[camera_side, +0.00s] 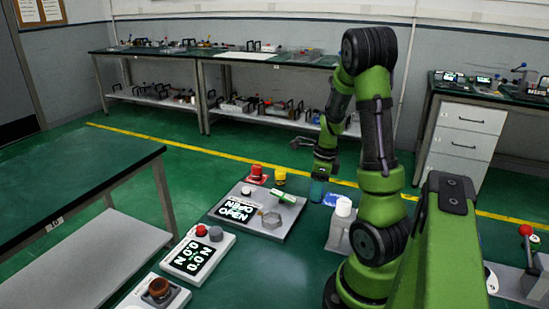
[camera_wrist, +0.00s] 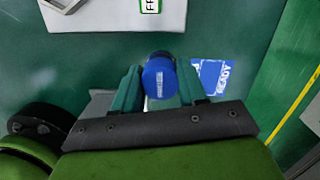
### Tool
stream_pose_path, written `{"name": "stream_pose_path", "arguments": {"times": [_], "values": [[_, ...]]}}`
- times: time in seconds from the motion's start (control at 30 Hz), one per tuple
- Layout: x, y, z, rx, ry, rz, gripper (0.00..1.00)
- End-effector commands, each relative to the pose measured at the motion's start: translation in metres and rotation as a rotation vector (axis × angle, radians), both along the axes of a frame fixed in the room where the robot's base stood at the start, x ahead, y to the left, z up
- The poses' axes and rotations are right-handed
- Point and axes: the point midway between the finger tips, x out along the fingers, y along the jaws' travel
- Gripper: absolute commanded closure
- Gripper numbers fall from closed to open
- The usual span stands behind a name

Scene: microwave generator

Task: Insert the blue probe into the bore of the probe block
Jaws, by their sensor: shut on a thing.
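The blue probe (camera_wrist: 158,78) is held between the two teal fingers of my gripper (camera_wrist: 158,88), its round blue end facing the wrist camera. In the side view my gripper (camera_side: 319,186) points down above the green floor area, just left of the blue card; the probe is hard to make out there. A pale block with a white round top (camera_side: 343,207) stands right of my gripper, beside my arm. I cannot tell whether it is the probe block, and no bore is clearly visible.
A blue READY card (camera_wrist: 212,76) lies right of the probe; it also shows in the side view (camera_side: 333,199). A grey panel (camera_side: 292,212) with red, yellow and green parts lies left of my gripper. A white button box (camera_side: 181,269) sits nearer. Green surface is clear between them.

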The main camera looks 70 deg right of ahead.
Motion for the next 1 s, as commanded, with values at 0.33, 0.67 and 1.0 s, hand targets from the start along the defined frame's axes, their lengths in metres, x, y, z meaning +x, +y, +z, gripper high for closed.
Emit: {"name": "stream_pose_path", "arguments": {"times": [0.33,0.67,1.0], "values": [[0.018,0.042,0.013,-0.019,-0.021,0.121,0.94],[0.092,0.115,0.054,-0.020,-0.026,0.109,0.94],[0.090,0.119,0.033,0.002,0.006,-0.060,0.94]]}}
